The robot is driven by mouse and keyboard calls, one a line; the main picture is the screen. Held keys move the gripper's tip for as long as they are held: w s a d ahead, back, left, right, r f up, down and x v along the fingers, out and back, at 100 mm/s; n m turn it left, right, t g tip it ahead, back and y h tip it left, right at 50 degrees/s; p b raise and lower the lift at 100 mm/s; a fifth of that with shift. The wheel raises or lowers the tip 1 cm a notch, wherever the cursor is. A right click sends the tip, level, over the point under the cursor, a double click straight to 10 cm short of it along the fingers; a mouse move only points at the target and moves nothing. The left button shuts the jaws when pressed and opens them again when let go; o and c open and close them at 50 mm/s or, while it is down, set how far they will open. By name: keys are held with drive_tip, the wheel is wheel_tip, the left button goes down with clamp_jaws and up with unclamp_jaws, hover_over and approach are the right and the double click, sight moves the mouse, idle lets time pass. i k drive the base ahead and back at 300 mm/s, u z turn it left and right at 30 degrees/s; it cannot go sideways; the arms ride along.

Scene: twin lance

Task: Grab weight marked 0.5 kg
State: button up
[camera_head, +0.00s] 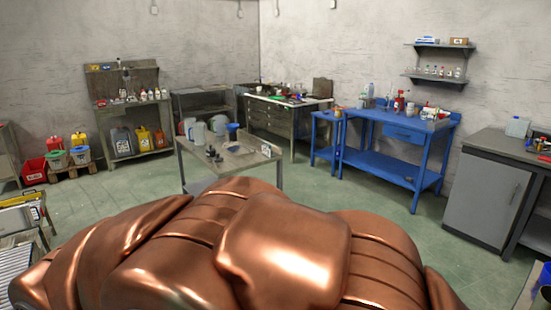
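Several small dark objects (213,152) stand close together on the grey table (245,164) in the middle of the room. They may be weights, but they are too small for me to read any marking, so I cannot tell which is 0.5 kg. My gripper is not in view. A large copper-coloured part of my own body fills the lower middle of the picture and hides the floor there.
Pale jugs (197,132) and a blue item (233,128) share the grey table. A blue workbench (390,136) stands to the right, and a grey cabinet (486,195) is at far right. Yellow and red containers (79,148) sit at left. Green floor (330,195) is clear between.

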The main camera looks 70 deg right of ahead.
sight(219, 160)
drive_tip(key=z, duration=1.6)
drive_tip(key=i, duration=3.2)
